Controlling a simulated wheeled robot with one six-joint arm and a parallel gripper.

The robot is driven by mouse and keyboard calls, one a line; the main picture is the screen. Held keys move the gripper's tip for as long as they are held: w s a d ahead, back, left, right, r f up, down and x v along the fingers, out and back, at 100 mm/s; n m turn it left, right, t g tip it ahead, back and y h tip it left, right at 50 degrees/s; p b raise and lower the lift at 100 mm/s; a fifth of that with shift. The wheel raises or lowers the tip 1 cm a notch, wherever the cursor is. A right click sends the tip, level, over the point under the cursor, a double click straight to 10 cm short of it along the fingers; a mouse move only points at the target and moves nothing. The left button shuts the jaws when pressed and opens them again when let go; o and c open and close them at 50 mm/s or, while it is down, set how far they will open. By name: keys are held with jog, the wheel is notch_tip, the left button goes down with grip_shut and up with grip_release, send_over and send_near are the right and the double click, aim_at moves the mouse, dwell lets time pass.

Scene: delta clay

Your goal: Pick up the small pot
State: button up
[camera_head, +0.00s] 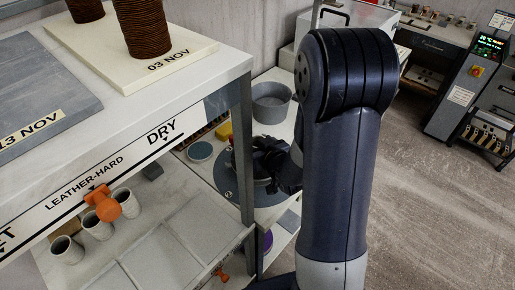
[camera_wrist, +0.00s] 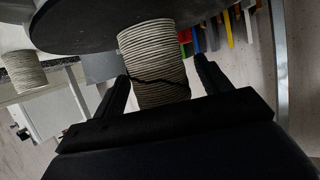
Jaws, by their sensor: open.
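In the wrist view a small ribbed grey-beige pot (camera_wrist: 153,52) stands against a dark round disc (camera_wrist: 90,25), with a jagged dark line across its side. My gripper (camera_wrist: 162,80) is open, with one finger on each side of the pot. I cannot tell whether either finger touches it. In the head view my gripper (camera_head: 275,165) is over a grey round disc (camera_head: 268,196) beside the shelf post. The pot is not clearly seen there, as my gripper and arm cover that spot.
The shelf post (camera_head: 243,150) stands close left of my gripper. A grey basin (camera_head: 271,104) is behind it, with a yellow sponge (camera_head: 223,130) nearby. Several pale cups (camera_head: 97,228) and an orange object (camera_head: 102,203) are at the lower left. Another ribbed pot (camera_wrist: 25,72) is at the wrist view's left.

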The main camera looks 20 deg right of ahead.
jog(key=shift+x, duration=0.85)
jog(key=shift+c, duration=0.3)
jog(key=c, duration=1)
